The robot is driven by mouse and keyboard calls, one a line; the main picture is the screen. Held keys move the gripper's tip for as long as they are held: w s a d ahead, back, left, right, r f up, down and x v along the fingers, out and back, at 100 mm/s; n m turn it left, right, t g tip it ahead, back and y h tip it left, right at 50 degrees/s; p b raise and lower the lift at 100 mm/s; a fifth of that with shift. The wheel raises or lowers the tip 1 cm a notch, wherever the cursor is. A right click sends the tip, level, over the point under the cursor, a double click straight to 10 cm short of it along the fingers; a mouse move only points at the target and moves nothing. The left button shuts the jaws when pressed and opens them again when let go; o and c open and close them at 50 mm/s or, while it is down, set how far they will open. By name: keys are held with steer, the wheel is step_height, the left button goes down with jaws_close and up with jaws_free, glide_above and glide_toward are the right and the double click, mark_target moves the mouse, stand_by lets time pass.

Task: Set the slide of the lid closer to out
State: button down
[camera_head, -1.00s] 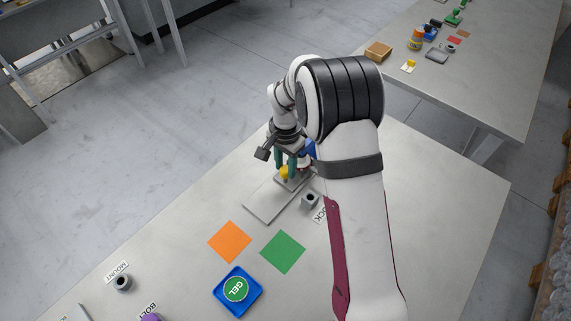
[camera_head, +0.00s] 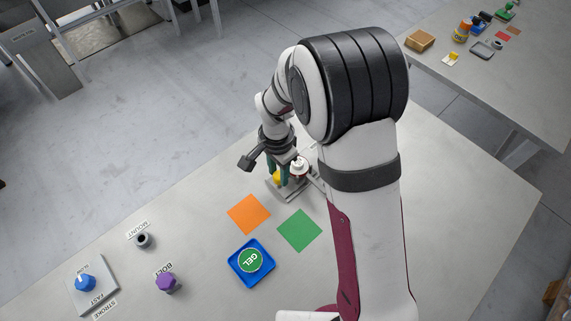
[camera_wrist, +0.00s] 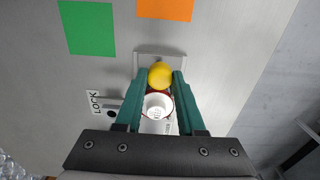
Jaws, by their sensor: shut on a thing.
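The lid closer's pale grey base plate (camera_head: 292,196) lies on the table, partly hidden by my arm; its near end (camera_wrist: 160,52) also shows in the wrist view. The slide's yellow knob (camera_wrist: 160,75) is between my green fingers. My gripper (camera_wrist: 160,78) is shut on this knob, which also shows (camera_head: 277,178) low between the fingers in the head view. The knob is close to the plate's end nearest the orange square. A white cup (camera_wrist: 157,106) stands just behind the knob, between the fingers in the wrist view. The closer's upper part is hidden by my arm.
An orange square (camera_head: 248,214) and a green square (camera_head: 299,230) lie in front of the closer. A blue tray (camera_head: 234,271) holds a green GEL lid (camera_head: 250,260). A LOCK label (camera_wrist: 95,103) is beside the closer. MOUNT, BOLT and STROKE controls stand at lower left.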

steer(key=shift+s+a, duration=0.15)
steer(key=c, duration=0.5)
jaws_free()
step_height(320, 180, up, 16)
steer(key=shift+f, duration=0.1)
steer(key=s+d+n, duration=0.1)
steer(key=s+d, duration=0.2)
steer(key=s, duration=0.4)
steer(key=s+d+n+y, duration=0.1)
steer(key=s+d, duration=0.3)
steer(key=s, duration=0.4)
steer(key=s+d+n, duration=0.1)
steer(key=s+d, duration=0.2)
steer(key=s, duration=0.4)
steer(key=shift+s+d+y, duration=0.3)
steer(key=shift+s+y, duration=0.05)
steer(key=shift+y, duration=0.05)
